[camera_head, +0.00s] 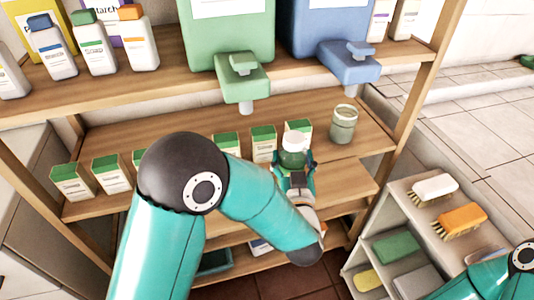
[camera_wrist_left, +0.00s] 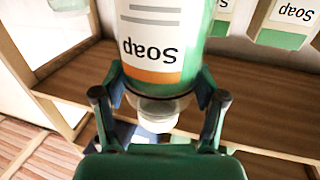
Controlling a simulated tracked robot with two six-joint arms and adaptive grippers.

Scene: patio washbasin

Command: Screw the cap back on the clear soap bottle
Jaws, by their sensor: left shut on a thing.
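My left gripper (camera_head: 298,166) is shut on a pale green, see-through bottle (camera_head: 294,157) with a round whitish top, at the front of the middle shelf. In the left wrist view this bottle (camera_wrist_left: 165,45) has a white "Soap" label with an orange band and appears upside down. The fingers (camera_wrist_left: 160,82) flank its shoulder, and a whitish round part (camera_wrist_left: 158,112) lies between them. I cannot tell whether that is a cap or a bare neck. The gripper hides the bottle's lower part in the head view. My right gripper is out of view.
A small clear greenish jar (camera_head: 343,125) stands right of the held bottle. Soap boxes (camera_head: 263,142) line the shelf behind and left. Green (camera_head: 243,80) and blue (camera_head: 348,65) dispenser taps overhang from above. A low rack (camera_head: 405,205) with brushes (camera_head: 460,220) is at right.

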